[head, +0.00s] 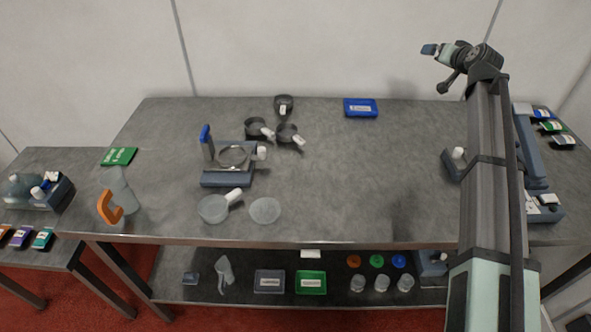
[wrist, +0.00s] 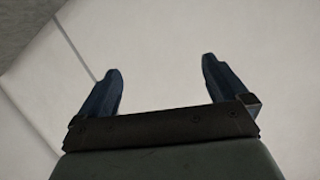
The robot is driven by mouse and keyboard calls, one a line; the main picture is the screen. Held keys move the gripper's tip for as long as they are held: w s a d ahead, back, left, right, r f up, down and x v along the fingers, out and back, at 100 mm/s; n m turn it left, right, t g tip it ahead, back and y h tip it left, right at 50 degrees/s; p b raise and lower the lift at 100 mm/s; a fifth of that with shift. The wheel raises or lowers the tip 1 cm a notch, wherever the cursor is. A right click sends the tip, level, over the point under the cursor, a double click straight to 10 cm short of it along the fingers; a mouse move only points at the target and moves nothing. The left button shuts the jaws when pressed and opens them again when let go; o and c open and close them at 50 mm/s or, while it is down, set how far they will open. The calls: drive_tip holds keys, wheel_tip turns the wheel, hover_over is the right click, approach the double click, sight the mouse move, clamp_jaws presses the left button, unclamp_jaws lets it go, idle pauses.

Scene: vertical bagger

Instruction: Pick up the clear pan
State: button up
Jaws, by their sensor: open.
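A clear, greyish see-through pan (head: 212,209) with a white handle pointing up and right lies near the front edge of the table, left of centre. A round, flat clear disc (head: 265,210) lies just right of it, apart from it. My gripper (head: 429,49) is raised at the upper right, high above the table and far from the pan. The wrist view shows my gripper (wrist: 161,65) with its two dark blue fingers wide apart and nothing between them, facing the pale wall.
A blue-grey device (head: 226,180) with a round pan in it stands behind the clear pan. Several dark pans (head: 289,134) lie farther back. A blue tray (head: 360,108) lies at the back edge. An orange-handled object (head: 109,208) is at left. The table's right middle is clear.

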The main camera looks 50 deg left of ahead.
drive_tip(key=s+a+f+g, duration=0.2)
drive_tip(key=s+a, duration=0.5)
drive_tip(key=s, duration=0.1)
drive_tip(key=s+a+f+g, duration=0.2)
drive_tip(key=s+a+f, duration=0.1)
drive_tip(key=s+a, duration=0.4)
drive_tip(key=m+g+h, duration=0.5)
drive_tip(key=h, duration=0.5)
hover_over(218, 211)
wheel_tip(218, 211, down, 8)
drive_tip(key=shift+f, duration=6.75)
drive_tip(key=shift+c, duration=0.5)
drive_tip(key=c, duration=0.9)
drive_tip(key=shift+o, duration=0.2)
drive_tip(key=shift+r, duration=0.15)
